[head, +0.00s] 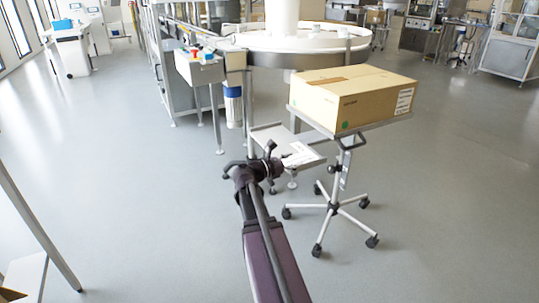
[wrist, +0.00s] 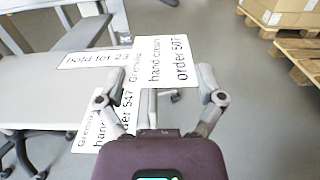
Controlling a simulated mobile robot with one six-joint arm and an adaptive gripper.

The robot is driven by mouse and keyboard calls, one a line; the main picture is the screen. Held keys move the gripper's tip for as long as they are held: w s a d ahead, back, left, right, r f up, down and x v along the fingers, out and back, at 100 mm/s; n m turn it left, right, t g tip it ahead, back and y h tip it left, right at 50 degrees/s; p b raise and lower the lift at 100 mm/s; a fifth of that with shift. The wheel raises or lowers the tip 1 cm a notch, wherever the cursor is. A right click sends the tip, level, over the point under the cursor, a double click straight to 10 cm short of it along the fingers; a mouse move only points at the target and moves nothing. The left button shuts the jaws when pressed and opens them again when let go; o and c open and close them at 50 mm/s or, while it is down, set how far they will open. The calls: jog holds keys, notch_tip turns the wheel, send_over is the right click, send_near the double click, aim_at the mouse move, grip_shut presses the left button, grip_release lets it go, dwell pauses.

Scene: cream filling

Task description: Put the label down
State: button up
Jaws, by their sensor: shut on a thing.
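My gripper (wrist: 163,75) has its two fingers on either side of a white label (wrist: 168,62) reading "hand cream" and "order 507", and is shut on it. The held label is near the right edge of a grey metal shelf (wrist: 40,103), partly over the floor. Another white label (wrist: 92,57) reading "hold lot 23" lies on the shelf. A third label (wrist: 105,120), ending in "order 547", is at the shelf's near right corner, left of my gripper. In the head view my gripper (head: 270,160) is at the shelf's (head: 270,136) near side; a white label (head: 300,156) shows there.
A large carton (head: 352,98) rests on a wheeled stand (head: 340,190) right of the shelf. A round turntable (head: 300,45) stands behind. Cartons on pallets (wrist: 290,48) show at the wrist view's upper right. Open floor lies left.

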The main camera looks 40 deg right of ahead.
jog(key=shift+r, duration=0.15)
notch_tip(320, 180, up, 42)
jog(key=p, duration=4.2)
jog(key=shift+s, duration=0.15)
jog(key=shift+s+r, duration=0.1)
